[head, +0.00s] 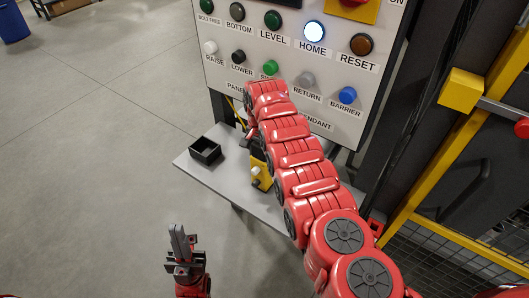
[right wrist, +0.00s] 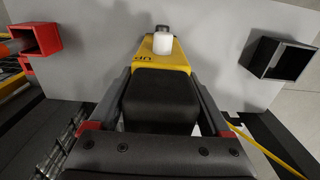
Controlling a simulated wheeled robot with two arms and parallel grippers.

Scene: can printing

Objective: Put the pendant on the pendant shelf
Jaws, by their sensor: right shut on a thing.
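The pendant (head: 262,178) is yellow with a white button and shows beside my right arm, over the grey pendant shelf (head: 236,183). In the right wrist view the pendant (right wrist: 165,55) points over the shelf (right wrist: 100,35), its black part between my right gripper's fingers (right wrist: 162,100). The right gripper is shut on it. I cannot tell whether the pendant touches the shelf. In the head view my arm hides most of the right gripper and part of the pendant. My left gripper (head: 181,243) is empty, its fingers together, in front of the shelf.
A black open box (head: 205,150) stands at the shelf's left end. A red open box (right wrist: 38,40) is at the other end. The button panel (head: 290,60) rises behind the shelf. A yellow-framed fence (head: 450,150) stands on the right.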

